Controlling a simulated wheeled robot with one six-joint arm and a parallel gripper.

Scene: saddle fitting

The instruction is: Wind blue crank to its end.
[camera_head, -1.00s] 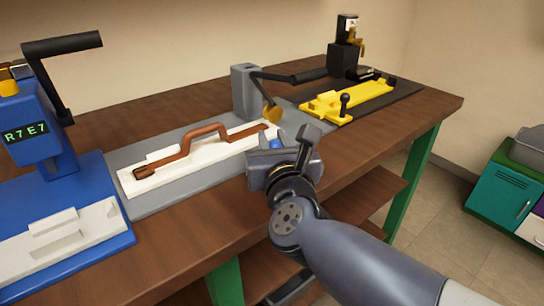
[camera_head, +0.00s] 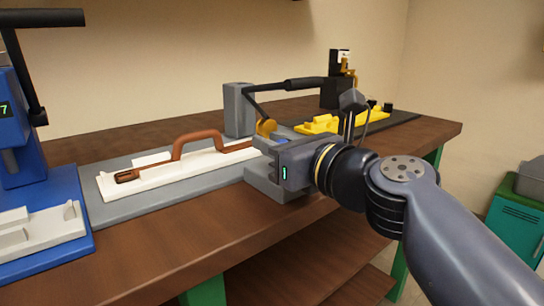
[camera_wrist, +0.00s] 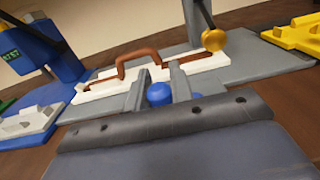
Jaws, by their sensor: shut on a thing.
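The blue crank shows as a round blue knob (camera_wrist: 159,94) between my fingers in the wrist view. In the head view only a small blue patch of it (camera_head: 281,141) shows. My gripper (camera_wrist: 158,88) is shut on this knob, at the near right end of the white fixture (camera_head: 205,164). A brown bent bar (camera_head: 185,146) lies along that fixture, on a grey base plate (camera_head: 115,207). The rest of the crank is hidden by my gripper.
A grey post (camera_head: 239,110) with a black lever (camera_head: 290,84) and gold foot (camera_head: 266,127) stands just behind my gripper. A blue press (camera_head: 20,130) is at the left; a yellow fixture (camera_head: 320,125) is at the right. The bench front (camera_head: 215,220) is clear.

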